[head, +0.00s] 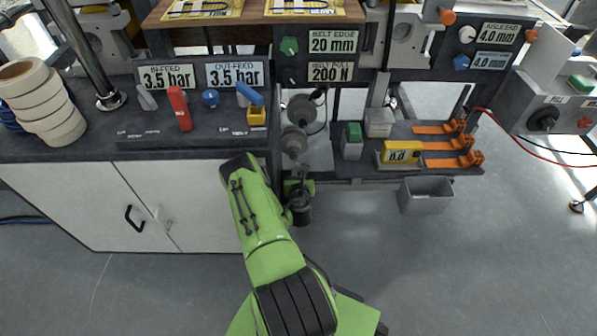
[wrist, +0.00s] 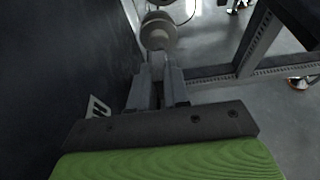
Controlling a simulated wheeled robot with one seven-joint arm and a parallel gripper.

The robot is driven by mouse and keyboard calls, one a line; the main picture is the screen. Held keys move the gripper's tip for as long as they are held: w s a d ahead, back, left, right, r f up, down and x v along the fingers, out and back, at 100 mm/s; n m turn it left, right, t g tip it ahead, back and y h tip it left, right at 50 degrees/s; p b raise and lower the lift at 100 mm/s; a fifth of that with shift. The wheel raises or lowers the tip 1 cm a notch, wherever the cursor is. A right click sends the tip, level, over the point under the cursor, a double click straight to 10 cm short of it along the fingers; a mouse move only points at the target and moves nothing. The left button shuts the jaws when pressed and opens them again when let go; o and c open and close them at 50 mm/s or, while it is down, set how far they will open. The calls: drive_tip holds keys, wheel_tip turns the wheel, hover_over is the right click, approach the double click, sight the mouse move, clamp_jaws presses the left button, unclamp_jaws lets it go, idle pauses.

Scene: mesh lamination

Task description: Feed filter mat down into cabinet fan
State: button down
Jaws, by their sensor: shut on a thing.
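I cannot make out a filter mat or a cabinet fan in either view. My gripper (wrist: 160,72) reaches down into the gap right of the white cabinet. Its two grey fingers are close together, shut on a grey part whose rounded end (wrist: 158,32) shows just beyond the fingertips. In the head view, grey rounded parts (head: 293,141) show in the same gap, beyond my dark wrist, and my fingers are hardly visible there.
A dark worktop (head: 60,147) over a white cabinet (head: 90,190) walls the left side. A machine shelf with a yellow gauge (head: 401,152) and orange clamps (head: 455,143) stands at right, with a grey bin (head: 426,194) below. Open floor lies in front.

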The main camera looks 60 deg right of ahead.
drive_tip(key=shift+f, duration=2.05)
drive_tip(key=c, duration=1)
unclamp_jaws()
drive_tip(key=shift+a, duration=0.1)
